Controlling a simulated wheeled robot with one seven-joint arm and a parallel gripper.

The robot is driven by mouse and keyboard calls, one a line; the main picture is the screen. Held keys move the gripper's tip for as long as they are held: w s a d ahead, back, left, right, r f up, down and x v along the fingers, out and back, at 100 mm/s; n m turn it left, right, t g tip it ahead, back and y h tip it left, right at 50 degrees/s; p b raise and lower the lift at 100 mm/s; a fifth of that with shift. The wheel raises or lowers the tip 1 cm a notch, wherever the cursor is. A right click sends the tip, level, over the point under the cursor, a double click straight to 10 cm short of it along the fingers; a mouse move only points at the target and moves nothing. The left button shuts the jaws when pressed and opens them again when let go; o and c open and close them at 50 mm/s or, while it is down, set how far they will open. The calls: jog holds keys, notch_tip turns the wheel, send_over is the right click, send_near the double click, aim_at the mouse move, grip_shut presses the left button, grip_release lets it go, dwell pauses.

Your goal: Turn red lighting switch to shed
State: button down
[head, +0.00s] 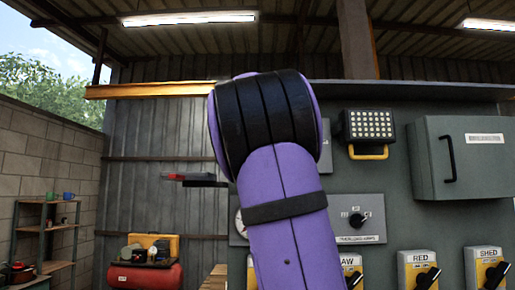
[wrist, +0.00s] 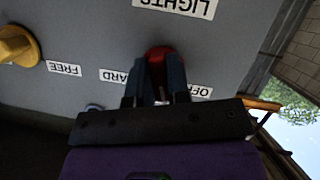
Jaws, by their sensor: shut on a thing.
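The red lighting switch (wrist: 160,52) shows in the wrist view on a grey panel, below an upside-down LIGHTS label (wrist: 176,7). My gripper (wrist: 158,72) has its two dark fingers on either side of the red knob and is shut on it. An OFF label (wrist: 200,91) is at the right of the fingers, and a label ending in ARD (wrist: 113,76) is at the left, both partly covered. The knob's pointing direction is hidden by the fingers. In the head view my purple arm blocks the gripper and the red switch.
A yellow knob (wrist: 18,46) and a FREE label (wrist: 63,68) are at the left of the wrist view. The head view shows yellow plates marked RED (head: 419,258) and SHED (head: 488,253) with black knobs, a floodlight (head: 368,127) and a grey cabinet (head: 462,158).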

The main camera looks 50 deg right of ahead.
jog(key=shift+m+t+y, duration=0.5)
jog(key=shift+m+y, duration=0.2)
jog(key=shift+m, duration=0.4)
jog(key=c, duration=1.1)
grip_release()
jog(key=shift+a, duration=0.1)
jog(key=shift+v, duration=5.35)
jog(key=shift+f, duration=0.1)
